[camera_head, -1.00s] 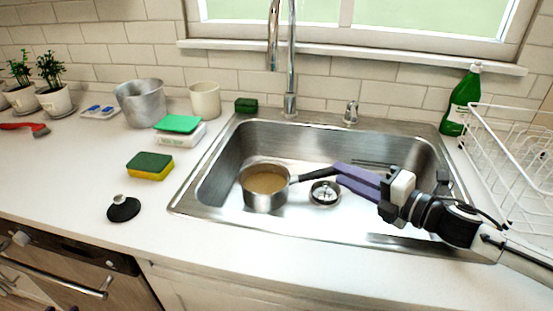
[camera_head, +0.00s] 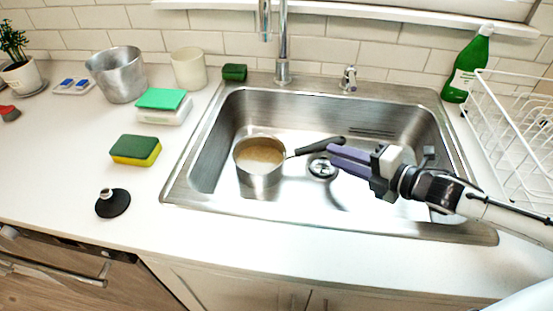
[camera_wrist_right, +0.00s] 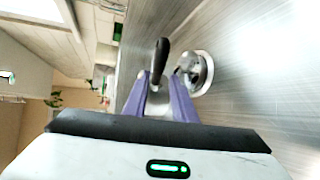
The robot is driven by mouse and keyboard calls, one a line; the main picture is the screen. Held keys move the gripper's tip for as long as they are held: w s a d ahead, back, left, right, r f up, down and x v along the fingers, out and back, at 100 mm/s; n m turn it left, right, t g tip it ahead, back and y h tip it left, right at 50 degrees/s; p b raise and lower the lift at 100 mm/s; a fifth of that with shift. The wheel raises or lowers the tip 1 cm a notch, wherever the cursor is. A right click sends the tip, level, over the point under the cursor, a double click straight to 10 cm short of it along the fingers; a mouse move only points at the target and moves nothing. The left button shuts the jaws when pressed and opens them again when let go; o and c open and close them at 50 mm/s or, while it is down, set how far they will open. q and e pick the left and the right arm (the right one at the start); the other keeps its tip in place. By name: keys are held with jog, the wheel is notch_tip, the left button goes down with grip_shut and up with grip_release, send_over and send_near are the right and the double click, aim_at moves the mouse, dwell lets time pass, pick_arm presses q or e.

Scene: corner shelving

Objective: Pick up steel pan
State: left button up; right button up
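The steel pan (camera_head: 260,178) stands upright in the sink, holding a tan liquid or food. Its black handle (camera_head: 320,146) points right and slightly up. My right gripper (camera_head: 329,153) reaches in from the right, its purple fingers just below the handle's outer part in the head view. In the right wrist view the fingers (camera_wrist_right: 160,78) are spread apart, and the black handle (camera_wrist_right: 160,58) shows in line with the gap between them. I cannot tell whether they touch it. The pan body is not clear there. My left gripper is not in view.
The sink (camera_head: 215,160) walls surround the pan. A round drain strainer (camera_head: 322,168) lies beside the fingers. The faucet (camera_head: 282,45) rises behind. A white dish rack (camera_head: 510,140) and green bottle (camera_head: 467,68) stand right. A sponge (camera_head: 136,150) and black lid (camera_head: 113,204) lie on the left counter.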

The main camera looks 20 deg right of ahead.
aim_at(322, 149)
jog(key=shift+r+x, duration=0.15)
jog(key=shift+x, duration=1.05)
jog(key=shift+r+x, duration=0.15)
jog(key=shift+x, duration=1.05)
jog(key=shift+w+a+f+p, duration=0.25)
jog(key=shift+w+p, duration=0.05)
jog(key=shift+w, duration=0.25)
grip_shut()
jog(key=shift+f, duration=0.1)
